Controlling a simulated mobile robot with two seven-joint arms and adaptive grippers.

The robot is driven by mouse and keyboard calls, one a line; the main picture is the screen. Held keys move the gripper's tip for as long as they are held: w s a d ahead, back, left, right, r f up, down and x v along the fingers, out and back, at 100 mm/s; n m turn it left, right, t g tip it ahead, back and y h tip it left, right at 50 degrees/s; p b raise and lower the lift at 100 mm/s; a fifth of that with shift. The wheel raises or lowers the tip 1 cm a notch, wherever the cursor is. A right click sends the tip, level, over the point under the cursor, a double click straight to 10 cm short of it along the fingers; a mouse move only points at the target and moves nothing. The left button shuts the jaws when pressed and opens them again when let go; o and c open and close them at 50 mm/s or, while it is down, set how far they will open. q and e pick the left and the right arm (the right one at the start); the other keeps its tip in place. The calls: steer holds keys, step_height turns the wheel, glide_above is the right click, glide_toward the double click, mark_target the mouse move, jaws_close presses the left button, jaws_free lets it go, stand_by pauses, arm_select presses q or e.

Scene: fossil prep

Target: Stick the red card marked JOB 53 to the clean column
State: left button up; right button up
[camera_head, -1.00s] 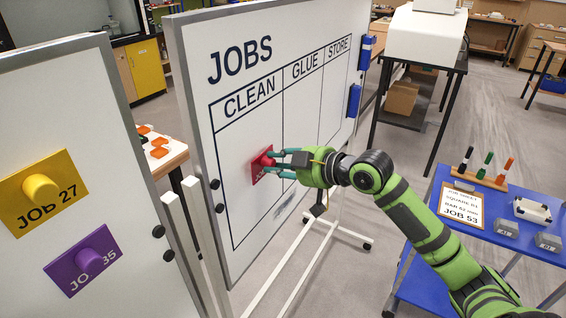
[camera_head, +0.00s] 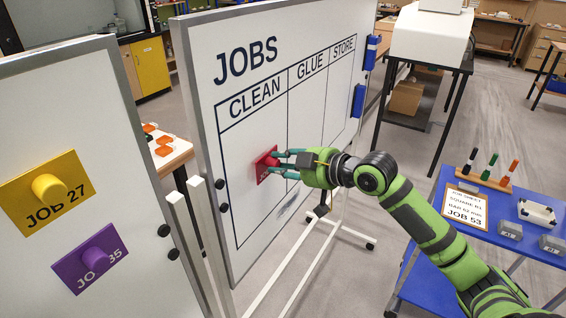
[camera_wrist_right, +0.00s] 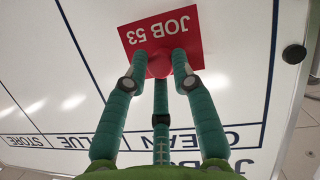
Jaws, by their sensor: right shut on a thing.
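The red card (camera_head: 264,165) marked JOB 53 is at the jobs board, inside the CLEAN column (camera_head: 250,200). In the right wrist view the card (camera_wrist_right: 185,22) lies flat-looking against the white board, its lettering upside down; whether it touches the board I cannot tell for sure. My right gripper (camera_head: 277,163) is shut on the card's red knob; its green fingers close around the knob (camera_wrist_right: 160,65) in the wrist view. My left gripper is not in view.
A second board at the left carries a yellow JOB 27 card (camera_head: 70,201) and a purple JOB 35 card (camera_head: 70,272). A blue cart (camera_head: 425,275) at the right holds a JOB 53 sheet (camera_head: 452,211), markers and small grey blocks. Blue holders (camera_head: 358,100) hang on the board's right edge.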

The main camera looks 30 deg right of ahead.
steer(key=shift+o, duration=1)
steer(key=shift+w+a+p, duration=0.3)
steer(key=shift+w+a, duration=0.05)
steer(key=shift+w, duration=0.35)
steer(key=o, duration=0.9)
